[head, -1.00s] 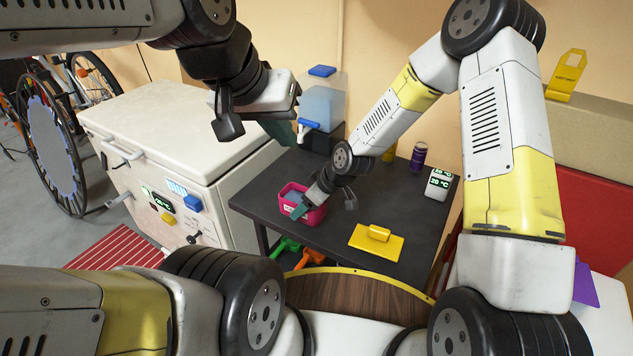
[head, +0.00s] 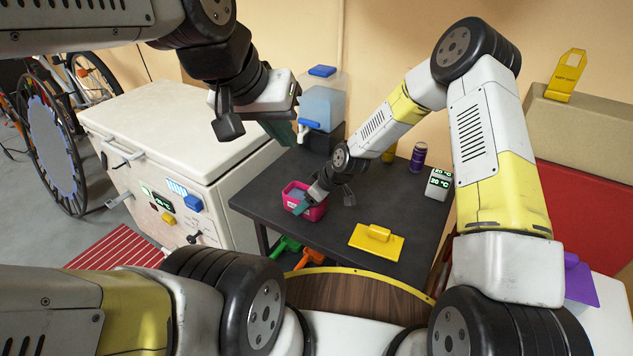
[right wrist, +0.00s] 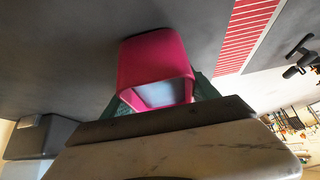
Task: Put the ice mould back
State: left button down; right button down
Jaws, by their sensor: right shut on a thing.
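The ice mould is an open pink box (head: 316,213) with pale blue-grey contents, over the left part of the dark table. My right gripper (head: 306,205) is shut on its wall. In the right wrist view the pink mould (right wrist: 155,62) sits between the green finger pads (right wrist: 160,103); I cannot tell whether it touches the table. My left gripper (head: 253,130) is open and empty, held high near the freezer's right edge. The white chest freezer (head: 180,130) stands at the left with its lid closed.
The dark table (head: 375,205) holds a yellow plate with a handle (head: 377,238), a purple can (head: 418,157) and a temperature display (head: 438,184). A blue-tapped water container (head: 322,105) stands behind. A bicycle (head: 92,78) is beyond the freezer. A red striped mat (head: 115,252) lies on the floor.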

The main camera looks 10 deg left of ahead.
jog(key=shift+c, duration=1.1)
grip_release()
jog(key=shift+f, duration=0.1)
jog(key=s+d+r+m+t+h, duration=0.1)
jog(key=s+d+r+m+h, duration=0.2)
jog(key=d+r, duration=0.95)
jog(key=s+d+r+m+t+h, duration=0.1)
jog(key=s+d+r+m, duration=0.3)
jog(key=d+r, duration=0.85)
jog(key=s+d+r+m+t, duration=0.1)
jog(key=s+d+r+m, duration=0.1)
jog(key=s+r, duration=0.4)
jog(key=s+d+r+m+t, duration=0.1)
jog(key=s+d+r+m, duration=0.2)
jog(key=s+r, duration=0.4)
jog(key=s+m, duration=0.1)
jog(key=s, duration=0.3)
jog(key=shift+s+d+r, duration=0.15)
jog(key=shift+d, duration=0.15)
